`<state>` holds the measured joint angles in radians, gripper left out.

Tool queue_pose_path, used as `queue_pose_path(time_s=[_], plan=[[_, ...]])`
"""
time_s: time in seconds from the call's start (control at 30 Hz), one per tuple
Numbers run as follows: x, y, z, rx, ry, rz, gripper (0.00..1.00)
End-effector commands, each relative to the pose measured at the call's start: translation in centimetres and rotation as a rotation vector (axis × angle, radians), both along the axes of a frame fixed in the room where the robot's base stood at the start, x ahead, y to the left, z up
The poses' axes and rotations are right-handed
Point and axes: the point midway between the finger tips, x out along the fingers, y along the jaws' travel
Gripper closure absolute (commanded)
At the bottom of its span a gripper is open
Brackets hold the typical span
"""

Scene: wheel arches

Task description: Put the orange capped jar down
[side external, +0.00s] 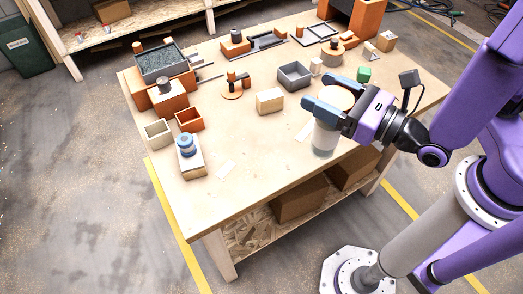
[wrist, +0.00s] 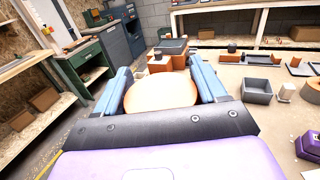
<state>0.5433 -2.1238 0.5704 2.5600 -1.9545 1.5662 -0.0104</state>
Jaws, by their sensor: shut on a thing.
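The orange capped jar has a pale orange round lid (side external: 338,97) and a clear, whitish body (side external: 324,138). My gripper (side external: 322,106) is shut on the jar, with its blue fingers on either side of the lid. The jar is upright at the near right part of the table; I cannot tell whether its base touches the tabletop. In the wrist view the lid (wrist: 160,92) fills the space between the two blue fingers, and the jar's body is hidden beneath it.
A grey open bin (side external: 295,76), a cream block (side external: 269,101) and a green block (side external: 364,74) stand near the jar. A blue round item (side external: 185,145) sits on a box at the left. The front middle of the table (side external: 250,150) is mostly clear.

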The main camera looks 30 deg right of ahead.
Motion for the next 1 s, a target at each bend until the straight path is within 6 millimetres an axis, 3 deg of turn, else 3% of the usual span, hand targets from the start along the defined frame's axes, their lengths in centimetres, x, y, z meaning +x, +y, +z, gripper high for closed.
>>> queue_pose_path(time_s=[0.53, 0.77, 1.0], plan=[[3.7, 2.7, -2.1, 0.0, -0.001, -0.002, 0.79], [7.6, 5.3, -4.1, 0.004, -0.001, -0.006, 0.79], [9.7, 7.0, -7.7, -0.001, 0.0, -0.003, 0.79]])
